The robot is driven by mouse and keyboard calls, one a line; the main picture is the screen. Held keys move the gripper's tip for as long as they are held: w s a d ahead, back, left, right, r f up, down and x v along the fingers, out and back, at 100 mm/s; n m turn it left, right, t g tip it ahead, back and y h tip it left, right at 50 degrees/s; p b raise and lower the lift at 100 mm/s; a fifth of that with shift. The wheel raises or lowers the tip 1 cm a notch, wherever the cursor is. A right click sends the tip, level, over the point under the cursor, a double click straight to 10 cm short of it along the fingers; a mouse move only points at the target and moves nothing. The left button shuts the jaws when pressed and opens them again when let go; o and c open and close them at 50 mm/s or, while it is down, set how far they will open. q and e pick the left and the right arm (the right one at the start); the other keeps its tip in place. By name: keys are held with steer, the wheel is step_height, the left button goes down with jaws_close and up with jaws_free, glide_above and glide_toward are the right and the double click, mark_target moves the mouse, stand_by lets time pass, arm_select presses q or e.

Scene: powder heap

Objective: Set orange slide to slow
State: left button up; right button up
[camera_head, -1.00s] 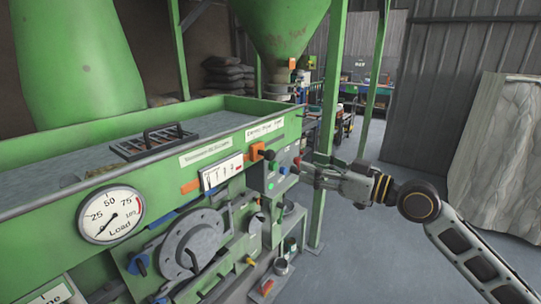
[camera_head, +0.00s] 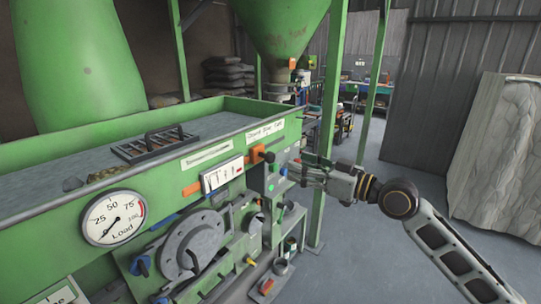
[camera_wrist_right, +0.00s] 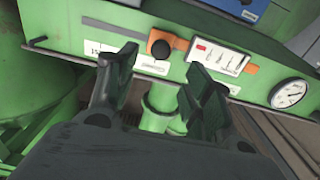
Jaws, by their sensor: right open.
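The orange slide (camera_head: 256,153) is a bar on the green machine's front, running behind a white marked card (camera_head: 222,175), with a black knob (camera_head: 268,156) at its right end. Its other orange end (camera_head: 191,190) shows left of the card. My right gripper (camera_head: 298,170) is just right of the knob, open and empty. In the right wrist view the knob (camera_wrist_right: 159,48) shows beyond and between the spread fingers (camera_wrist_right: 160,78), apart from them. The card (camera_wrist_right: 218,56) there has a red mark. My left gripper is in neither view.
A white label (camera_head: 265,130) sits above the knob, its print hard to read. A round load gauge (camera_head: 113,217) and a handwheel (camera_head: 190,245) are further left. Open floor lies at right.

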mark_target(273, 158)
steer(key=shift+p+x, duration=1.1)
steer(key=shift+x, duration=2.65)
steer(key=shift+p+x, duration=0.35)
steer(key=shift+x, duration=1.15)
jaws_close()
